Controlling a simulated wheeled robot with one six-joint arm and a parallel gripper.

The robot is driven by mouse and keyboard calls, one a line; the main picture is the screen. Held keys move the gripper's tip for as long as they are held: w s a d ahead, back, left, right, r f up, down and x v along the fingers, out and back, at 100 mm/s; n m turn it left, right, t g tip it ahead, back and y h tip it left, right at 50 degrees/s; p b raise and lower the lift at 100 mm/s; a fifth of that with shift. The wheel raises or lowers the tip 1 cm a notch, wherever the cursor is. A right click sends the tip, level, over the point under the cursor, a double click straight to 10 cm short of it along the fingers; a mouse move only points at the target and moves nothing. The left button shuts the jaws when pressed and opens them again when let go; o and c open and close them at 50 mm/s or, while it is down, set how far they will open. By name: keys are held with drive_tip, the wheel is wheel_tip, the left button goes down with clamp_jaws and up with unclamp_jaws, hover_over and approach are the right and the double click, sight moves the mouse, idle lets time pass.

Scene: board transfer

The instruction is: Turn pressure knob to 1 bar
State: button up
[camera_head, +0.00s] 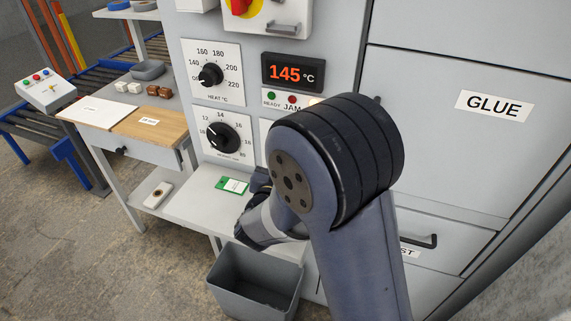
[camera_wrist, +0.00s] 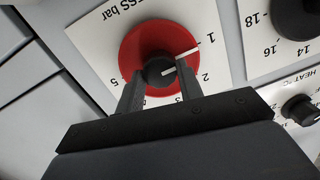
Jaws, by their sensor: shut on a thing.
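The pressure dial plate (camera_wrist: 92,38), marked "PRESS bar", shows upside down in the wrist view. On it is a red disc (camera_wrist: 137,46) with a black knob (camera_wrist: 158,72) at its centre. A white pointer line runs from the knob across the red disc toward the upper right, close to the figure 1; the 2 is below that. My gripper (camera_wrist: 160,76) is shut on the knob, one finger on each side. In the head view my arm hides the pressure knob and the fingertips.
The timer-like dial (camera_head: 221,138) and heat dial (camera_head: 210,75) are on the same panel, beside a display (camera_head: 292,72) reading 145 °C. A green and white card (camera_head: 231,185) lies on the shelf below. A grey bin (camera_head: 254,283) stands underneath. A GLUE cabinet (camera_head: 440,150) is at right.

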drive_tip(key=o, duration=1)
drive_tip(key=shift+s, duration=0.1)
drive_tip(key=v, duration=1)
drive_tip(key=shift+s, duration=0.3)
drive_tip(key=shift+w+a, duration=0.1)
drive_tip(key=x, duration=1)
drive_tip(key=shift+w, duration=0.3)
drive_tip(key=shift+s, duration=0.1)
